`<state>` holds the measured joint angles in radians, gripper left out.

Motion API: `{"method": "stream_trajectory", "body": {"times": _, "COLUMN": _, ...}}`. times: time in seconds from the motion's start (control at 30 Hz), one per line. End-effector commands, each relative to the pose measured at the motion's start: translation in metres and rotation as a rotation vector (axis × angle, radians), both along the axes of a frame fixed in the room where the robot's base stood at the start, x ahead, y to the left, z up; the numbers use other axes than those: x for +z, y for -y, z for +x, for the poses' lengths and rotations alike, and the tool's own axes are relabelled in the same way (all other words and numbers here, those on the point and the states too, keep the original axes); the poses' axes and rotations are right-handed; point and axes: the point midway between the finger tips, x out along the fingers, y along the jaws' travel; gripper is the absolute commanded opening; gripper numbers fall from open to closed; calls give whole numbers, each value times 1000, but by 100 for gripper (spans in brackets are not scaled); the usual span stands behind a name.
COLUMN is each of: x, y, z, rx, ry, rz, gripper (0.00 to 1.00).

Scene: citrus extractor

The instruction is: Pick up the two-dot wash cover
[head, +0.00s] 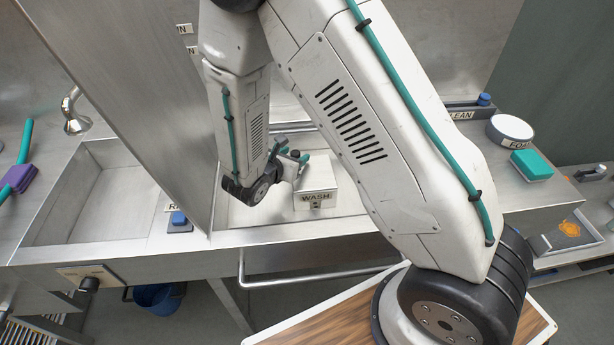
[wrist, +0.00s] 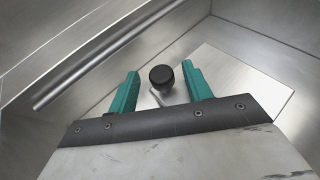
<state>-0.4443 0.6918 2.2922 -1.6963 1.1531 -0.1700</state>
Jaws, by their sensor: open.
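The wash cover (head: 316,186) is a pale metal plate on a box marked WASH in the right-hand basin; a small dark plate below the word shows dots too small to count surely. In the wrist view the cover (wrist: 232,82) is a flat plate with a black round knob (wrist: 161,77) standing up from it. My gripper (wrist: 166,82) is open, with one teal finger on either side of the knob. I cannot tell whether either finger touches it. In the head view my gripper (head: 288,157) is partly hidden by my wrist, just over the cover's left rear part.
A tall metal partition (head: 130,90) stands left of the wash basin, with an empty basin (head: 95,195) beyond it. A metal bar (wrist: 105,57) runs close by in the wrist view. A teal sponge (head: 532,165) and white round container (head: 510,131) stand at right.

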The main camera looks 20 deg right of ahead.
Motion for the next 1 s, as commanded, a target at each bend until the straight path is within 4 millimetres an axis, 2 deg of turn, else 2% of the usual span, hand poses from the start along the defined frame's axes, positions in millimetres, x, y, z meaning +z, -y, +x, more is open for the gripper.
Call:
{"method": "stream_trajectory", "body": {"times": 0.1, "x": 0, "y": 0, "z": 0, "rx": 0, "ry": 0, "rz": 0, "gripper": 50}}
{"method": "stream_trajectory", "body": {"times": 0.27, "x": 0, "y": -1, "z": 0, "rx": 0, "ry": 0, "rz": 0, "gripper": 5}}
{"method": "stream_trajectory", "body": {"times": 0.3, "x": 0, "y": -1, "z": 0, "rx": 0, "ry": 0, "rz": 0, "gripper": 0}}
{"method": "stream_trajectory", "body": {"times": 0.67, "x": 4, "y": -1, "z": 0, "rx": 0, "ry": 2, "rz": 1, "gripper": 0}}
{"method": "stream_trajectory", "body": {"times": 0.83, "x": 18, "y": -1, "z": 0, "rx": -2, "ry": 4, "rz": 1, "gripper": 0}}
{"method": "stream_trajectory", "body": {"times": 1.0, "x": 45, "y": -1, "z": 0, "rx": -1, "ry": 6, "rz": 2, "gripper": 0}}
